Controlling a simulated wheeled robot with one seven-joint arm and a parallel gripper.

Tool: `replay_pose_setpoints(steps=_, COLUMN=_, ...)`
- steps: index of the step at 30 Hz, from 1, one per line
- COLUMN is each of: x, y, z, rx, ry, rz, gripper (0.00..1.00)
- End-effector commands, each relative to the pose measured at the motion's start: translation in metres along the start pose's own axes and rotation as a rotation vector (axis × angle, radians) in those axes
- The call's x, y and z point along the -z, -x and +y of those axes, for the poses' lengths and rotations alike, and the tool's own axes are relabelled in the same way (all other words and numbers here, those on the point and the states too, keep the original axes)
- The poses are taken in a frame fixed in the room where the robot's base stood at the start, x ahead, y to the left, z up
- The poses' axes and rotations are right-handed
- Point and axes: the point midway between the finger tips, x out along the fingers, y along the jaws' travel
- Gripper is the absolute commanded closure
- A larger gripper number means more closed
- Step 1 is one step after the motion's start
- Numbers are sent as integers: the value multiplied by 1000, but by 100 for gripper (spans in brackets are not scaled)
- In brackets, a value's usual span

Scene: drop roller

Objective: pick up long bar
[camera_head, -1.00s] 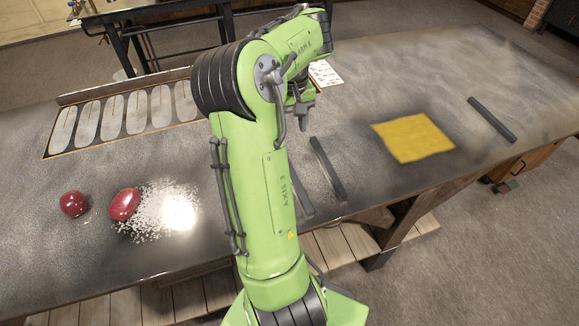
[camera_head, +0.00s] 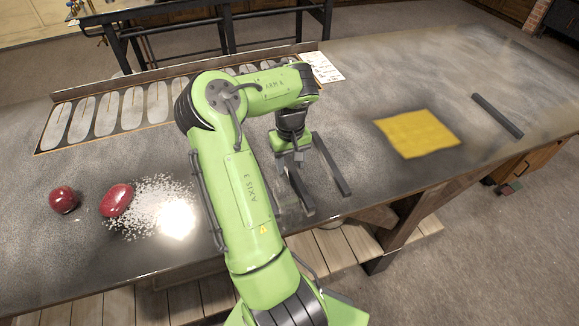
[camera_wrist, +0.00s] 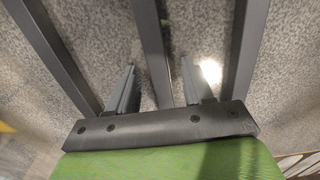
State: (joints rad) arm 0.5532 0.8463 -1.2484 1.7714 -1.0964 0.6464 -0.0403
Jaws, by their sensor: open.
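Dark straight bars lie near the front edge of the workbench. In the head view one bar (camera_head: 332,165) lies just right of my gripper (camera_head: 291,165), and another bar (camera_head: 301,193) lies below it, partly hidden by my gripper. The wrist view shows three roughly parallel bars: a left bar (camera_wrist: 52,50), a middle bar (camera_wrist: 151,45) and a right bar (camera_wrist: 246,45). There my open gripper (camera_wrist: 157,85) points down with one finger on each side of the middle bar. The fingers look empty; their height above the bench is unclear. Which bar is longest cannot be told.
Another dark bar (camera_head: 497,115) lies alone at the far right. A yellow cloth (camera_head: 418,133) lies left of it. Two red rounded objects (camera_head: 64,200) (camera_head: 116,200) and white granules (camera_head: 155,205) are at left. A slotted tray (camera_head: 134,105) and paper sheet (camera_head: 322,66) lie behind.

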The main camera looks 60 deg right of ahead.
Motion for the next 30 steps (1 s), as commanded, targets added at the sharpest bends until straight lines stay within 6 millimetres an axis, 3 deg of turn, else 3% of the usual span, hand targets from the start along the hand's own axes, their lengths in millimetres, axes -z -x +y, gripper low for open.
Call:
replay_pose_setpoints(steps=2, x=0, y=1, z=0, rx=0, ry=0, rz=0, gripper=49)
replay_pose_setpoints(steps=12, x=0, y=1, z=0, rx=0, ry=0, rz=0, gripper=100)
replay_pose_setpoints(steps=23, x=1, y=7, z=0, rx=-1, ry=0, rz=4, gripper=100)
replay_pose_setpoints(steps=30, x=1, y=57, z=1, rx=-1, ry=0, rz=9, gripper=100)
